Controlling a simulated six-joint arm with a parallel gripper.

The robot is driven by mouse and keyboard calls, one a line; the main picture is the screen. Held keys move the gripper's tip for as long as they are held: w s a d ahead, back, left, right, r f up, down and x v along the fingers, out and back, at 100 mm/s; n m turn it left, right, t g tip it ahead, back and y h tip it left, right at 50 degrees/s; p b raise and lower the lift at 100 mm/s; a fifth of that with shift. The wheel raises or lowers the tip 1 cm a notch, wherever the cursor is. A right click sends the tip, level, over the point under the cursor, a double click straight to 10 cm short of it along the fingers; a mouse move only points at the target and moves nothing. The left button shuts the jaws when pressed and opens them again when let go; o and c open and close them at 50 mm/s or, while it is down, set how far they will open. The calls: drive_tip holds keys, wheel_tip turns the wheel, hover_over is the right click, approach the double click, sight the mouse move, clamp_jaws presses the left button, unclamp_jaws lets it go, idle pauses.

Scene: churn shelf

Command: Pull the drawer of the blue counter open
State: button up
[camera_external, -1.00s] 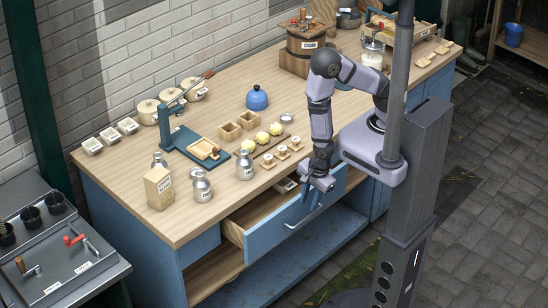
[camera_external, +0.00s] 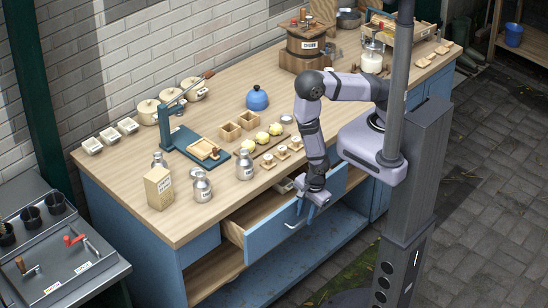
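The blue counter (camera_external: 142,238) has a wooden top and stands against the brick wall. Its drawer (camera_external: 262,237) is pulled out from the front, and its light wooden inside shows. The metal handle (camera_external: 293,226) is on the blue drawer front, left of my gripper. My gripper (camera_external: 312,212) points down at the drawer front, close to the handle's right part. Its fingers are small and dark here, and I cannot tell whether they are apart or whether they touch the handle. My gripper hides part of the drawer front.
Metal bottles (camera_external: 202,187) and a carton (camera_external: 159,188) stand near the counter's front edge. A blue kettle (camera_external: 257,99), a green press (camera_external: 185,140) and a wooden churn (camera_external: 305,50) stand further back. The paved floor before the counter is clear.

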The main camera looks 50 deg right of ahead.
drive_tip(key=shift+f, duration=0.15)
clamp_jaws()
drive_tip(key=s+b, duration=0.2)
drive_tip(key=s, duration=0.2)
drive_tip(key=shift+s, duration=0.15)
idle(0.3)
unclamp_jaws()
